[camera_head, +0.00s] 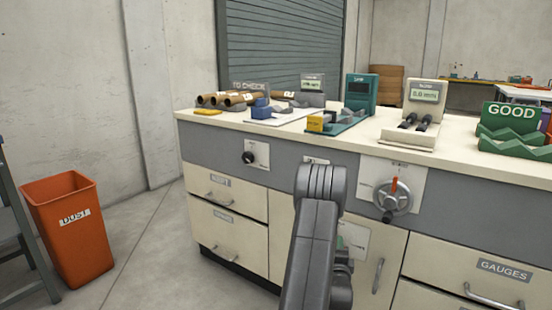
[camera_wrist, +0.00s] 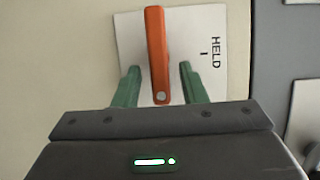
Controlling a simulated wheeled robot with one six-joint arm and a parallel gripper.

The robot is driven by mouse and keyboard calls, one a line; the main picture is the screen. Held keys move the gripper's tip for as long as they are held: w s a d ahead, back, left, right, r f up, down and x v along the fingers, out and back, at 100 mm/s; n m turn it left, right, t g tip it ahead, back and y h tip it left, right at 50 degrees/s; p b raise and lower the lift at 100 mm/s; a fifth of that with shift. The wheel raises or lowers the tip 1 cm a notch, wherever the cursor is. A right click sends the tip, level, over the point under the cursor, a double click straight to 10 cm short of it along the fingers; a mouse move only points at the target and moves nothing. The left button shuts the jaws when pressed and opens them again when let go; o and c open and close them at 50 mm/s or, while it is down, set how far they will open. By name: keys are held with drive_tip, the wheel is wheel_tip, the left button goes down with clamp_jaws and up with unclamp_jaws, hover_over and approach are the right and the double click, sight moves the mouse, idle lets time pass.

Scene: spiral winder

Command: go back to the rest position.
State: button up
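In the wrist view my gripper (camera_wrist: 159,78) has two green fingers that stand apart. An orange lever (camera_wrist: 156,45) lies between them, with a gap on each side, so the fingers are not closed on it. The lever is mounted on a white plate (camera_wrist: 215,75) marked "HELD I". In the head view my grey arm reaches down in front of the cream cabinet door. It hides the lever and most of my gripper. Part of a white plate (camera_head: 356,236) shows just right of the arm.
The cream bench (camera_head: 460,158) has a handwheel (camera_head: 393,197) right of my arm and a black knob (camera_head: 249,157) to the left. Gauges, tubes and a green GOOD tray (camera_head: 512,125) stand on top. An orange dust bin (camera_head: 72,240) stands left, with bare floor between.

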drive_tip(key=p+v, duration=0.2)
drive_tip(key=v, duration=1.1)
drive_tip(key=b+x, duration=0.2)
drive_tip(key=x, duration=1.1)
drive_tip(key=shift+w+d, duration=0.1)
drive_tip(key=shift+w, duration=0.25)
drive_tip(key=shift+s+r+n+g, duration=0.15)
drive_tip(key=shift+r+n+g, duration=0.15)
drive_tip(key=shift+n, duration=0.5)
drive_tip(key=shift+n+g, duration=0.3)
drive_tip(key=shift+n, duration=0.4)
drive_tip(key=shift+r, duration=0.1)
